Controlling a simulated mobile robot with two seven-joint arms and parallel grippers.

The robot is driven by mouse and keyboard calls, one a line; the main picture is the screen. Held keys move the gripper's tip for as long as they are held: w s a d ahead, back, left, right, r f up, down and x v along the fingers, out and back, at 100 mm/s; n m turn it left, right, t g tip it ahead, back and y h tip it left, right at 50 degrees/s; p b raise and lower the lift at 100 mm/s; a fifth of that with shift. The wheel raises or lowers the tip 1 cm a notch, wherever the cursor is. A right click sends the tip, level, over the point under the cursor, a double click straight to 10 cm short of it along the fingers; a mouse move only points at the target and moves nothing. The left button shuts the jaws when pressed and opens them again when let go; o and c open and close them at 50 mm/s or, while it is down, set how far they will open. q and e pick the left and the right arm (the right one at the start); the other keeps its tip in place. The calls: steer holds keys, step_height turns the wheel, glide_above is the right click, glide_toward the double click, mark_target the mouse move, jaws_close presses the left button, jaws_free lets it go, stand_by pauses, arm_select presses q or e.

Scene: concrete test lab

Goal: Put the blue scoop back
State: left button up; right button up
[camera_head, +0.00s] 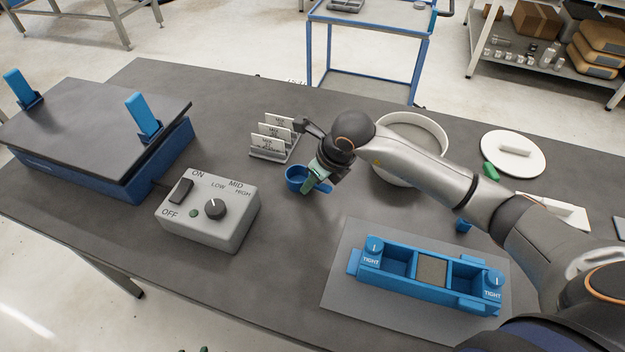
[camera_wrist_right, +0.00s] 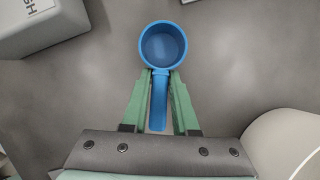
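The blue scoop (camera_head: 294,179) is left of the white round tub in the head view. Its round cup is open toward the camera in the right wrist view (camera_wrist_right: 163,45), and its handle points back toward my wrist. My right gripper (camera_head: 314,178) has its green fingers on both sides of the handle (camera_wrist_right: 161,100), close against it, and appears shut on it. I cannot tell whether the cup touches the table. Small green tips at the bottom edge of the head view may be my left gripper (camera_head: 194,350); its opening cannot be judged.
A card rack (camera_head: 272,146) stands just behind the scoop. A grey control box (camera_head: 232,232) is to the left, and a white tub (camera_head: 440,128) to the right. A blue fixture (camera_head: 415,292) lies on a grey mat (camera_head: 345,290) in front. Bare table lies between the box and the mat.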

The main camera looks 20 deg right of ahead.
steer(key=o, duration=0.3)
steer(key=shift+o, duration=0.2)
steer(key=shift+d+r, duration=0.1)
steer(key=shift+r, duration=0.3)
steer(key=v, duration=1.1)
steer(key=shift+s+r, duration=0.25)
steer(key=shift+s, duration=0.05)
